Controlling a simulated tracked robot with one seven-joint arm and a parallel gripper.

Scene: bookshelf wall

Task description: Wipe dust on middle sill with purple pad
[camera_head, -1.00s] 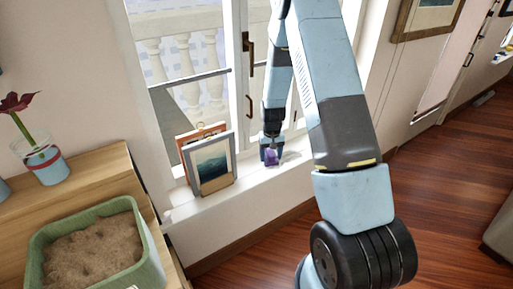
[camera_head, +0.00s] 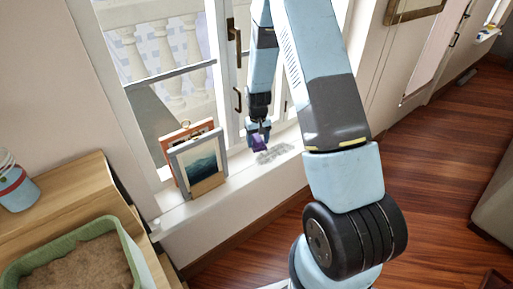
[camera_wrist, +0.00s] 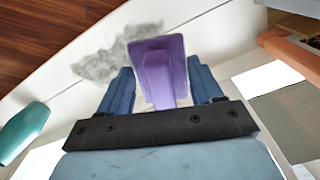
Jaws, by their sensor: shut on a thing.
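My gripper (camera_head: 259,136) is over the white window sill (camera_head: 236,193), shut on the purple pad (camera_head: 260,144). In the wrist view the purple pad (camera_wrist: 158,66) sits between the two blue fingers of my gripper (camera_wrist: 159,90). A grey dust patch (camera_head: 273,154) lies on the sill just right of the pad. In the wrist view the dust (camera_wrist: 108,60) shows beside and beyond the pad's left edge. I cannot tell whether the pad touches the sill.
Framed pictures (camera_head: 199,164) stand on the sill left of my gripper. The window frame (camera_head: 226,80) rises behind. A green box (camera_head: 125,246) stands on a wooden unit at lower left. A teal object (camera_wrist: 22,133) shows in the wrist view.

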